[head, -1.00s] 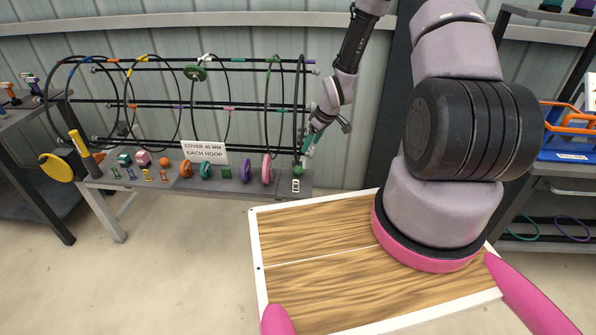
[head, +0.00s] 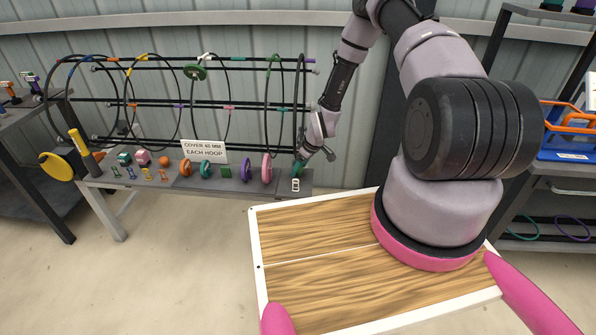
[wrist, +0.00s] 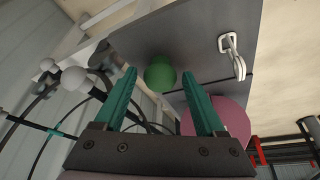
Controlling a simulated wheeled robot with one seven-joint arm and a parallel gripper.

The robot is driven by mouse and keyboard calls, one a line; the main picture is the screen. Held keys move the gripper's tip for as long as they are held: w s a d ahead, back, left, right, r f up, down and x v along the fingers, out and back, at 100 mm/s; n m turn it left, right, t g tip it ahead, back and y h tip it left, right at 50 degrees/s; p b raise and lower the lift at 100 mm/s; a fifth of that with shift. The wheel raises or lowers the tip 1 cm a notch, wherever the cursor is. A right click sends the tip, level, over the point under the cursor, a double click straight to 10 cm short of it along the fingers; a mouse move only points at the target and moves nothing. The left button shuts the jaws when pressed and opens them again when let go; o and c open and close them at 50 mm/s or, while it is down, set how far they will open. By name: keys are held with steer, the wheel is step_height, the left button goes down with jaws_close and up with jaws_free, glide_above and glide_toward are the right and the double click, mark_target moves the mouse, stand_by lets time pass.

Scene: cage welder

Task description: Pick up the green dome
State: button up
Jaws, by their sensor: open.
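The green dome (wrist: 160,73) sits on the grey bench top in the wrist view, rounded and upright. It shows between the two teal fingertips of my gripper (wrist: 159,78), with a gap on either side. How deep it lies between the fingers I cannot tell. In the head view my gripper (head: 298,167) is low over the right end of the bench, and its teal fingers largely hide the dome there. My gripper is open and empty.
A pink disc (wrist: 228,120) stands close by the right finger; it also shows in the head view (head: 267,168). A white clip-like piece (wrist: 232,55) lies near the dome. Black hoops and rods (head: 200,105) stand behind the bench (head: 225,187), beside a sign (head: 203,151).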

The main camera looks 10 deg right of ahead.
steer(key=shift+w+a+f, duration=0.1)
steer(key=shift+f, duration=0.25)
jaws_close()
steer(key=shift+r, duration=0.1)
